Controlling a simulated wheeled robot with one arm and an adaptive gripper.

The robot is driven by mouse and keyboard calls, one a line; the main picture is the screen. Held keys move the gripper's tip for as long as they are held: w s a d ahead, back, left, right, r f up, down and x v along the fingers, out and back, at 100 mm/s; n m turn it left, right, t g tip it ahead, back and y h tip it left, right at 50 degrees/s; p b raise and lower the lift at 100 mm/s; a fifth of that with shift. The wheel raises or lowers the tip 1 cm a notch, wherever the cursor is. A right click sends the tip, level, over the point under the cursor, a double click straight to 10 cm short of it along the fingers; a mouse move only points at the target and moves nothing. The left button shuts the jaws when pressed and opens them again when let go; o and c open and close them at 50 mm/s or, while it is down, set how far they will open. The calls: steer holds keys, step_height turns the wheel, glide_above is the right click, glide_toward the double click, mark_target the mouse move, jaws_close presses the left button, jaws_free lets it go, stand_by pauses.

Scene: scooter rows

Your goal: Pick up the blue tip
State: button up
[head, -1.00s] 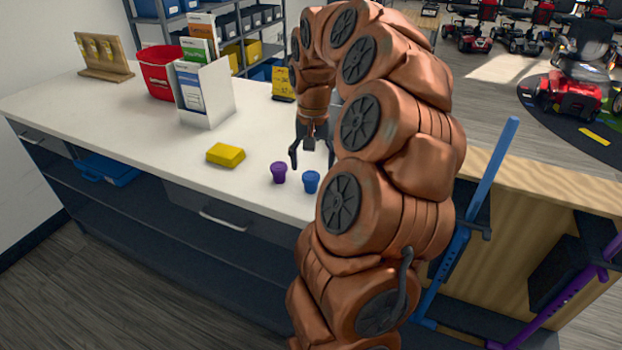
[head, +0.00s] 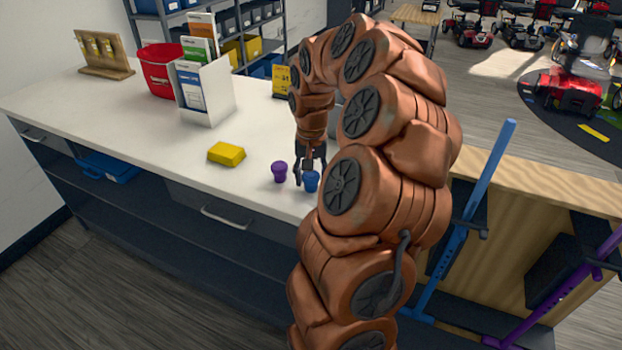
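The blue tip (head: 311,183) is a small cup-shaped piece near the front edge of the white counter (head: 130,125). My gripper (head: 309,180) is low over the counter at the blue tip, pointing down. One dark finger shows on the left of the tip, in the gap before the purple tip. The other finger shows only partly, at the tip's right. The fingers look apart around the blue tip; I cannot tell whether they touch it. A similar purple tip (head: 280,171) stands just to the left, close to the left finger.
A yellow block (head: 226,154) lies left of the tips. Farther back stand a brochure holder (head: 208,95), a red bin (head: 160,72) and a wooden display board (head: 104,55). A blue cane (head: 470,220) leans on a wooden unit at the right.

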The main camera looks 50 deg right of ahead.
steer(key=c, duration=0.6)
